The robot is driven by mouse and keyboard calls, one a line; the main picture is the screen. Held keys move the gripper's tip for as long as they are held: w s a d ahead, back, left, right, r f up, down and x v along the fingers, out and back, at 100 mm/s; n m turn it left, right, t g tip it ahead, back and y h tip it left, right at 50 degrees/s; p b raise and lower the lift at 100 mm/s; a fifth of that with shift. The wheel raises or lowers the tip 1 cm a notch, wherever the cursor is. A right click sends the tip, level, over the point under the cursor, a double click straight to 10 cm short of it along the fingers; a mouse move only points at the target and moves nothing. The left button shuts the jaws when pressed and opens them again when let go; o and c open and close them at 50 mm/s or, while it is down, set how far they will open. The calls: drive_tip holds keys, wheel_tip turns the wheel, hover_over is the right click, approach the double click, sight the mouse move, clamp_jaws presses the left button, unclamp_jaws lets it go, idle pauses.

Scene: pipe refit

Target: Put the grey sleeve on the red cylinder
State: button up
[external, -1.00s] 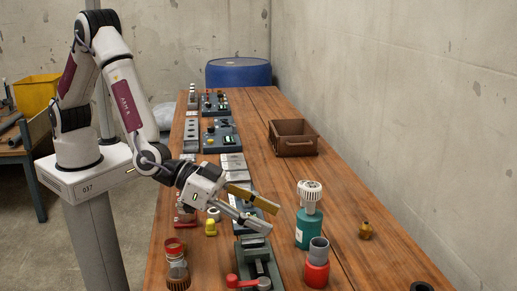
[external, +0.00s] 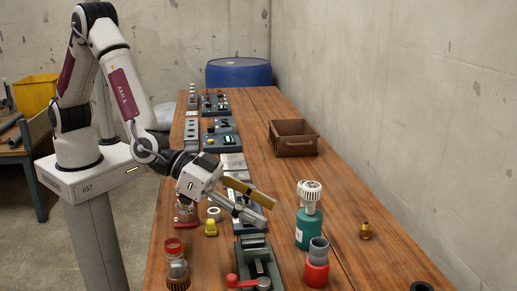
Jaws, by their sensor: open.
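The grey sleeve (external: 318,249) stands upright on top of the red cylinder (external: 316,273), near the front right of the wooden table. It touches the red cylinder; how far it is seated on it I cannot tell. My gripper (external: 268,212) is open and empty. It hangs above the table to the left of the sleeve and apart from it, with its fingers pointing right.
A teal bottle with a white ribbed top (external: 310,224) stands just behind the sleeve. A dark vise with a red handle (external: 256,266) is to the left. A brass fitting (external: 365,231) and a brown bin (external: 293,140) stand farther off. Open wood lies around the fitting.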

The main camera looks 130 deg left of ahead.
drive_tip(key=s+d+r+m+g+h, duration=0.1)
drive_tip(key=s+d+r+m+h, duration=0.15)
drive_tip(key=s+r, duration=0.6)
drive_tip(key=s+d+r+m+g+h, duration=0.1)
drive_tip(key=s+d+r+h, duration=0.25)
drive_tip(key=s+r, duration=0.55)
drive_tip(key=s+a+f+g, duration=0.1)
drive_tip(key=s+g, duration=0.1)
drive_tip(key=s, duration=1.4)
drive_tip(key=s+a+f+g+y, duration=0.1)
drive_tip(key=s+a+g, duration=0.1)
drive_tip(key=s, duration=1.4)
drive_tip(key=shift+s+f+m+g, duration=0.15)
drive_tip(key=shift+m+g, duration=0.2)
drive_tip(key=shift+g, duration=0.05)
drive_tip(key=shift+a, duration=0.1)
